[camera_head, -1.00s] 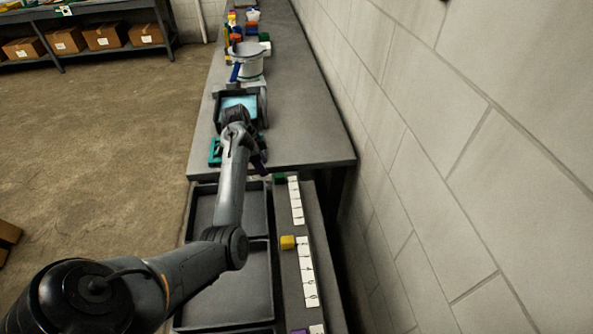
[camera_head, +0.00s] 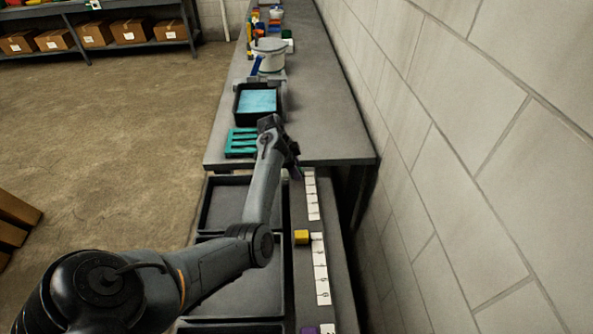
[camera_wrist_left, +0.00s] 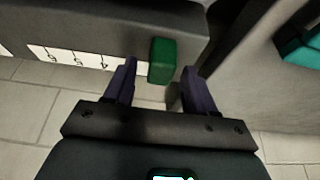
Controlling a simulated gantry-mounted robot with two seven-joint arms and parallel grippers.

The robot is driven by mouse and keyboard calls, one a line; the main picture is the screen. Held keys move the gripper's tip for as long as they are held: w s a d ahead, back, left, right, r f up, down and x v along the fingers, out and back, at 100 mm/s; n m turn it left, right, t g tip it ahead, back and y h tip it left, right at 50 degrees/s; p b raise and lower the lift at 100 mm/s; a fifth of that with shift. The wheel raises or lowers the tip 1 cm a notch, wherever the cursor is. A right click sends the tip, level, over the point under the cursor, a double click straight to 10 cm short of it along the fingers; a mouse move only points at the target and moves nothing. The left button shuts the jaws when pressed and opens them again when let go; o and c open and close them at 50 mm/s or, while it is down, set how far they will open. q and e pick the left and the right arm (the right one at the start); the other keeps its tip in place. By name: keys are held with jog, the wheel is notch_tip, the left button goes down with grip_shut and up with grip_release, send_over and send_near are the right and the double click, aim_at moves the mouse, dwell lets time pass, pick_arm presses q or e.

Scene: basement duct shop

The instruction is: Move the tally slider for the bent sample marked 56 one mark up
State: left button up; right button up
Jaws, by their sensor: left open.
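A green slider block (camera_wrist_left: 162,62) sits at the end of a white numbered strip (camera_wrist_left: 70,58) in the left wrist view. My left gripper (camera_wrist_left: 158,80) is open, with its two purple fingers on either side of the block; I cannot tell whether they touch it. In the head view my left gripper (camera_head: 294,174) is at the far end of the far strip (camera_head: 312,198) and hides the green block. A yellow slider (camera_head: 302,237) sits beside the top of the middle strip (camera_head: 320,270). A purple slider (camera_head: 310,329) shows at the bottom edge. No bent sample marked 56 can be made out.
Dark empty trays (camera_head: 205,205) lie left of the strips. A teal slotted part (camera_head: 241,142), a black bin with a blue inside (camera_head: 240,104) and a white pot (camera_head: 270,56) stand on the bench (camera_head: 335,145). A block wall (camera_head: 480,150) runs close along the right.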

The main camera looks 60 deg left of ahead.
pick_arm(q)
jog(key=shift+w+d+f, duration=0.1)
jog(key=shift+w+f, duration=0.1)
jog(key=shift+f, duration=0.35)
jog(key=shift+c, duration=0.3)
grip_shut()
